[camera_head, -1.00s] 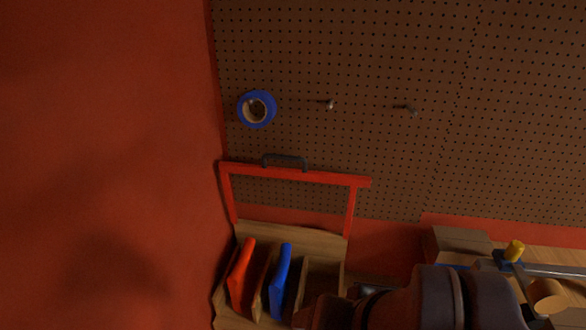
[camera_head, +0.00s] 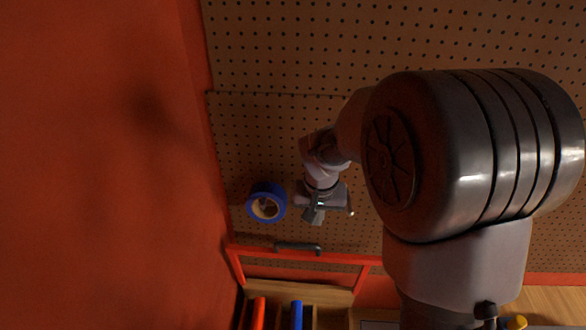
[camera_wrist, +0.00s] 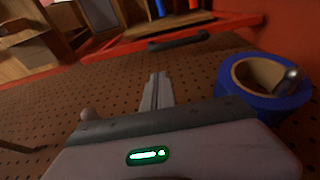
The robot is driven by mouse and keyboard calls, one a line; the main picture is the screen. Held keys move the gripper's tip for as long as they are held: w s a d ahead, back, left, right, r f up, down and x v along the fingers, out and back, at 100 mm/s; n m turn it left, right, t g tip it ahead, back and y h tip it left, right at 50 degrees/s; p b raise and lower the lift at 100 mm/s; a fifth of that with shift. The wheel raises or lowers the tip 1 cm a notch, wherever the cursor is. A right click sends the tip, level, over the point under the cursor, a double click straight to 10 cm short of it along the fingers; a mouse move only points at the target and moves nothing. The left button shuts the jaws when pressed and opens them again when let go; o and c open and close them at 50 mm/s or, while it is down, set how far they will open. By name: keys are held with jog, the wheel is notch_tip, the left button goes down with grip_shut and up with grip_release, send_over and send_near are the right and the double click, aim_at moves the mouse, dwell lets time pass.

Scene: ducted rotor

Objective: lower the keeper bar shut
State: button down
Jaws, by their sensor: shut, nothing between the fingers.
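The red keeper bar (camera_head: 322,257) stands raised on two side arms above the wooden rack, with a dark handle (camera_head: 298,247) on its top. In the wrist view the bar (camera_wrist: 128,45) runs across the upper part, with its handle (camera_wrist: 178,40) just beyond my fingertips. The slotted wooden rack (camera_head: 278,289) is at the bottom of the head view, cut off by the frame edge. My gripper (camera_head: 314,220) is shut and empty, above the handle and apart from it. Its closed fingers (camera_wrist: 157,82) point toward the handle in the wrist view.
A roll of blue tape (camera_head: 267,202) hangs on the pegboard (camera_head: 300,50) close beside my gripper; it is at right in the wrist view (camera_wrist: 262,90). A red item (camera_head: 257,314) and a blue item (camera_head: 296,314) stand in the rack. A red wall (camera_head: 90,160) bounds the left.

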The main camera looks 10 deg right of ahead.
jog(key=f, duration=0.2)
jog(key=shift+s+d+f+b, duration=0.15)
jog(key=shift+s+f+b, duration=0.15)
jog(key=shift+s+f, duration=0.05)
jog(key=x, duration=0.6)
jog(key=shift+w+f, duration=0.2)
jog(key=shift+f, duration=0.15)
jog(key=shift+w+f, duration=0.15)
jog(key=shift+f, duration=0.05)
jog(key=shift+f+b, duration=0.1)
jog(key=shift+b, duration=0.2)
